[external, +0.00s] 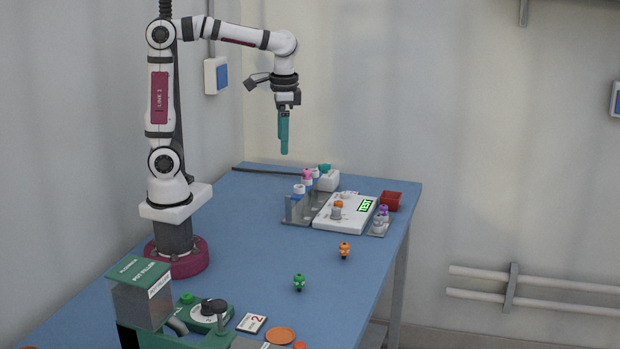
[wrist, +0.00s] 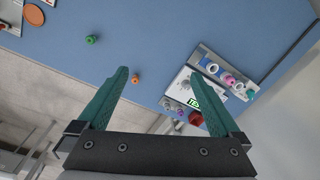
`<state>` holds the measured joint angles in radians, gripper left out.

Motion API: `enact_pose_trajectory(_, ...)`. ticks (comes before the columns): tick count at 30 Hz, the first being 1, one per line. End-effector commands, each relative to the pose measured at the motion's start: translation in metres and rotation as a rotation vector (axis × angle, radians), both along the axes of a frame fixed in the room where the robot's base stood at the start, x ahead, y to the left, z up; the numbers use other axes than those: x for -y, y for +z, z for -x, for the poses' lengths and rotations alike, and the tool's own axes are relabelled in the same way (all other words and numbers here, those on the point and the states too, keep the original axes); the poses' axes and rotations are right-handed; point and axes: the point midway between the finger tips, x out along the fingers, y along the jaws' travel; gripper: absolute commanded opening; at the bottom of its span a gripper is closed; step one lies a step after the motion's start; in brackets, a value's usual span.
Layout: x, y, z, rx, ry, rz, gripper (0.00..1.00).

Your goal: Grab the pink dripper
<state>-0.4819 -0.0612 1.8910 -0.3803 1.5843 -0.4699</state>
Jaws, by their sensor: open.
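The pink dripper (external: 308,173) stands in a grey rack at the far end of the blue bench, among other capped pieces. It also shows in the wrist view as a pink piece (wrist: 229,79), right of the jaws. My gripper (external: 284,150) hangs high above the bench with its teal fingers pointing down, apart from the rack. In the wrist view my gripper (wrist: 160,73) has its fingers spread wide with nothing between them.
White-topped (external: 299,189) and teal (external: 324,168) pieces stand close to the pink one. A white tester (external: 346,213) and red bin (external: 391,201) sit to the right. Orange (external: 344,250) and green (external: 299,282) drippers stand on open bench. A pot filler (external: 142,295) is in front.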

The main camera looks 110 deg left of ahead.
Motion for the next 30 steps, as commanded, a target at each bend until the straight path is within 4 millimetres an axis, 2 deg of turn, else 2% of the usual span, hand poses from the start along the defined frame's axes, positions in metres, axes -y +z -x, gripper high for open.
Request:
enact_pose_trajectory(1,0.04,-0.01,0.021,-0.013,-0.207,-0.011,1.0)
enact_pose_trajectory(3,0.08,-0.03,0.055,-0.036,-0.491,-0.024,1.0)
enact_pose_trajectory(7,0.11,-0.063,0.101,-0.063,-0.834,-0.044,1.0)
enact_pose_trajectory(9,0.114,-0.073,0.113,-0.073,-0.916,-0.048,1.0)
enact_pose_trajectory(12,0.116,-0.077,0.117,-0.077,-0.948,-0.05,1.0)
enact_pose_trajectory(16,0.116,-0.076,0.116,-0.077,-0.945,-0.048,0.77)
enact_pose_trajectory(17,0.116,-0.076,0.116,-0.077,-0.944,-0.048,0.75)
enact_pose_trajectory(18,0.116,-0.076,0.116,-0.077,-0.944,-0.048,0.68)
enact_pose_trajectory(26,0.115,-0.075,0.115,-0.082,-0.935,-0.035,0.68)
enact_pose_trajectory(29,0.112,-0.07,0.103,-0.101,-0.893,0.074,0.68)
enact_pose_trajectory(30,0.108,-0.067,0.093,-0.096,-0.868,0.155,0.68)
